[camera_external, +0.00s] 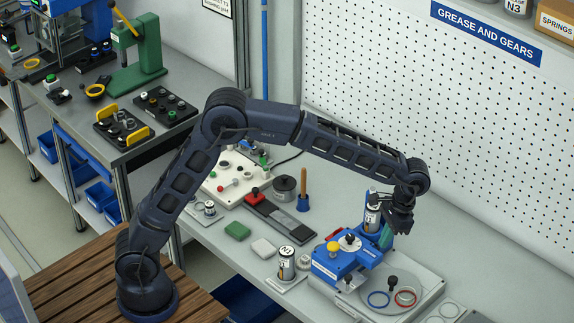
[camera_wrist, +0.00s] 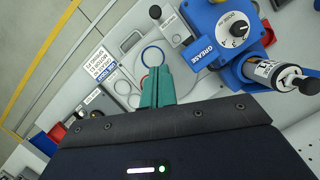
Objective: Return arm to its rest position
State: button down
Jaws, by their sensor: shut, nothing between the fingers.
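My dark arm rises from its base on the slatted wooden top and reaches right over the bench, elbow high, forearm sloping down. My gripper (camera_external: 386,238) hangs at its end, pointing down beside the blue grease unit (camera_external: 335,268). Its teal fingers are together and empty; they also show at the lower middle of the wrist view (camera_wrist: 157,88). In that view the blue grease unit (camera_wrist: 222,32) is right of the fingers. Whether the fingers touch anything below is hard to tell.
A labelled cylinder (camera_external: 372,213) stands close to my gripper. A blue ring (camera_external: 378,299) and a red ring (camera_external: 405,298) lie on a grey plate. Another canister (camera_external: 286,263) and a wooden-handled tool (camera_external: 303,190) stand under the arm. The pegboard wall (camera_external: 480,140) rises behind.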

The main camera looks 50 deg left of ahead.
jog(key=s+a+r+n+t+h, duration=0.15)
jog(key=a+r, duration=0.25)
jog(key=a, duration=0.6)
jog(key=s+a+r+t, duration=0.15)
jog(key=a+r, duration=0.25)
jog(key=a, duration=0.5)
jog(key=s+a+r+n, duration=0.15)
jog(key=a+r, duration=0.25)
jog(key=a, duration=0.6)
jog(key=s+a+f+n+t, duration=0.1)
jog(key=s+a+f+t, duration=0.1)
jog(key=s+a, duration=0.8)
jog(key=s+a+f+n+t, duration=0.1)
jog(key=s+a+f+t, duration=0.1)
jog(key=s+a, duration=0.8)
jog(key=shift+s+a+f+t, duration=0.15)
jog(key=shift+a+t, duration=0.15)
jog(key=shift+a, duration=0.45)
